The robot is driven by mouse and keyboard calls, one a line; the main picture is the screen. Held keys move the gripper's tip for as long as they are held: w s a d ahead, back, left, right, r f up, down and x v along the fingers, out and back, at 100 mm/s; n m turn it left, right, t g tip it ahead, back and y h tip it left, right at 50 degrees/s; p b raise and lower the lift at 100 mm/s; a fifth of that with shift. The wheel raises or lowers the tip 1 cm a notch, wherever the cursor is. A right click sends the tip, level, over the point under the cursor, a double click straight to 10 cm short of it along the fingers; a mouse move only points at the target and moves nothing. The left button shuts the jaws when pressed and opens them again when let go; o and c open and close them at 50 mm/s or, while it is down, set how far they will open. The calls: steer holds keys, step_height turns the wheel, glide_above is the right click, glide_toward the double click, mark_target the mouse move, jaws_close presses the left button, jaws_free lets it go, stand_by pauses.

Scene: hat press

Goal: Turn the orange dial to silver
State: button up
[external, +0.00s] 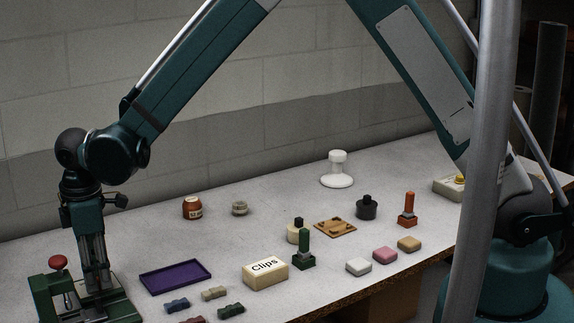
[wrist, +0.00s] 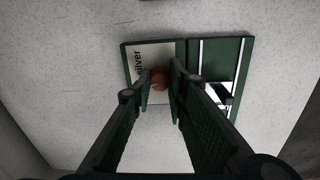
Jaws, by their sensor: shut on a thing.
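The orange dial (wrist: 159,79) is round and sits between my two fingertips in the wrist view. My gripper (wrist: 160,88) is shut on the dial from above. In the external view my gripper (external: 96,288) points down at the far left, beside a green press (external: 43,293) with a red knob. The dial is hidden there. I cannot tell which way the dial points.
A purple tray (external: 176,277) lies to the right of my gripper. The bench behind the tray is mostly clear.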

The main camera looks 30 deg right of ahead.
steer(key=m+b, duration=0.1)
steer(key=m, duration=0.3)
steer(key=shift+b, duration=0.4)
steer(key=m+b, duration=0.1)
steer(key=m, duration=0.3)
steer(key=shift+a+m, duration=0.1)
steer(key=shift+m, duration=0.3)
steer(key=o, duration=0.9)
steer(key=shift+r, duration=0.15)
steer(key=r, duration=1.1)
steer(key=shift+s+a+r, duration=0.2)
steer(key=shift+r, duration=0.15)
